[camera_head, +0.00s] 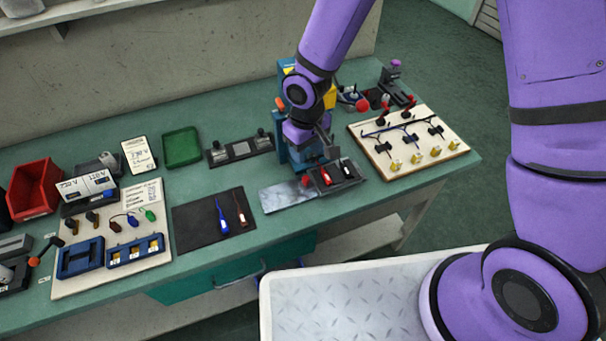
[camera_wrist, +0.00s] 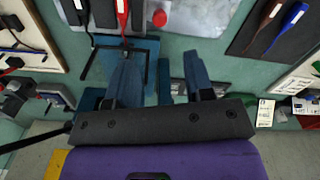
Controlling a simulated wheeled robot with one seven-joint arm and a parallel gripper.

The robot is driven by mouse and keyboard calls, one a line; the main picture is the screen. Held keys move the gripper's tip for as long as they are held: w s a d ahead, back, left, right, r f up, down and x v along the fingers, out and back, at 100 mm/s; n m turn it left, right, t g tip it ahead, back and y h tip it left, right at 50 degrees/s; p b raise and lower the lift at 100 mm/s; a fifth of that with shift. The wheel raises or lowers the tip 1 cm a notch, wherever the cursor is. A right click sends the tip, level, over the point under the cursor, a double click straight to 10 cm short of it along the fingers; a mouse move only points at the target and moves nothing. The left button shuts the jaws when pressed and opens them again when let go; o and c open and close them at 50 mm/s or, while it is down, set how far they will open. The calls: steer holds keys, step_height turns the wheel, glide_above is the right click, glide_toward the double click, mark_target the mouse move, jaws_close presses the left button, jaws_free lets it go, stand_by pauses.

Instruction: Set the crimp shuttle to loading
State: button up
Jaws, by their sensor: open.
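The crimp press (camera_head: 294,152) is a blue machine with yellow parts, partly hidden behind my arm. The dark block that appears to be the crimp shuttle (camera_head: 318,184) sits at its front, with red and black pieces on it. The block also shows at the top left of the wrist view (camera_wrist: 103,14), with a red knob (camera_wrist: 159,18) beside it. My gripper (camera_wrist: 160,72) is open and empty, its fingers apart over the press area. In the head view its fingers are mostly hidden by the wrist. I cannot tell whether a finger touches the press.
A grey metal plate (camera_head: 284,195) lies left of the shuttle. A dark mat (camera_head: 190,232) with blue and brown leads lies further left. A pale board (camera_head: 440,153) with wiring and yellow pieces is close on the right. A green tray (camera_head: 182,147) stands at the back.

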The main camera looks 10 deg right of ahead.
mark_target(306, 178)
step_height(306, 178, down, 11)
steer(key=shift+r, duration=0.2)
stand_by(0.3)
